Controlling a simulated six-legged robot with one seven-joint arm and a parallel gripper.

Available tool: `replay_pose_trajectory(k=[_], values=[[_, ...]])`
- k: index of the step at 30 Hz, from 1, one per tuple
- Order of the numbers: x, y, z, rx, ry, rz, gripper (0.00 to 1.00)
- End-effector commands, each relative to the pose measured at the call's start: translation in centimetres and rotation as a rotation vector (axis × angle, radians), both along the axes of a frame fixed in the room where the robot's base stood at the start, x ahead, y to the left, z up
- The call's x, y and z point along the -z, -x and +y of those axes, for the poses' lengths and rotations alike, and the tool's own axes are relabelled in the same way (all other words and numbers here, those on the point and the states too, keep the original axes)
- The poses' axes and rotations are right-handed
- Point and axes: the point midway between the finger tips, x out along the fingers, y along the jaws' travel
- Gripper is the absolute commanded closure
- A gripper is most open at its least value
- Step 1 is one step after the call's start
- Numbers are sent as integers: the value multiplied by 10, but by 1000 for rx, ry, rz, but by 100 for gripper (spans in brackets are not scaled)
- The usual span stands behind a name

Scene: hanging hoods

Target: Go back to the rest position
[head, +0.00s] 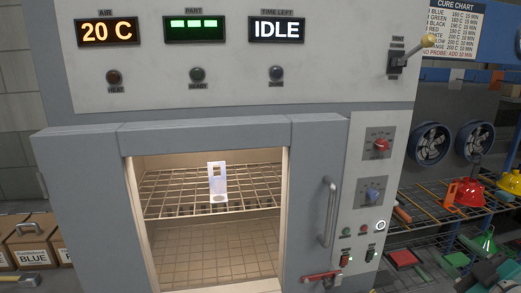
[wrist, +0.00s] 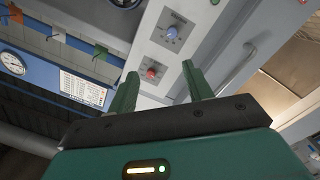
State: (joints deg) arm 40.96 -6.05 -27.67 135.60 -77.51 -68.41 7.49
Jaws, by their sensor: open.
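My gripper shows in the wrist view (wrist: 160,88), with two green fingers apart and nothing between them. Beyond the fingers is the oven's control panel, with a red knob (wrist: 152,73) and a blue knob (wrist: 171,33).
The oven displays read 20 C and IDLE (head: 277,30). A door handle (head: 328,212) and a red-handled latch (head: 320,276) stick out in front. Boxes (head: 30,240) stand at the left. A shelf with a red hood (head: 467,193) and a yellow hood (head: 511,182) is at the right.

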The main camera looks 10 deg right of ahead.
Motion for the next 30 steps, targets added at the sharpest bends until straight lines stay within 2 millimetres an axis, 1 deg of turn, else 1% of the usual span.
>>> replay_pose_trajectory(k=[1,5,9,11,14,16,20,21,23,24,26,27,29,30], values=[[-5,-7,2,21,2,-2,49],[-13,-24,4,96,-4,6,49],[-23,-42,11,195,-36,22,49],[-27,-50,18,243,-64,37,49],[-29,-59,36,323,-129,80,49],[-28,-63,51,370,-184,120,49],[-17,-61,90,430,-298,226,49],[-13,-59,105,441,-334,265,49],[-5,-54,128,453,-388,332,49],[1,-49,145,457,-423,381,49],[10,-40,172,454,-473,462,49],[16,-32,192,448,-504,520,49],[26,-18,222,433,-543,614,49],[31,-8,241,420,-568,675,49]])
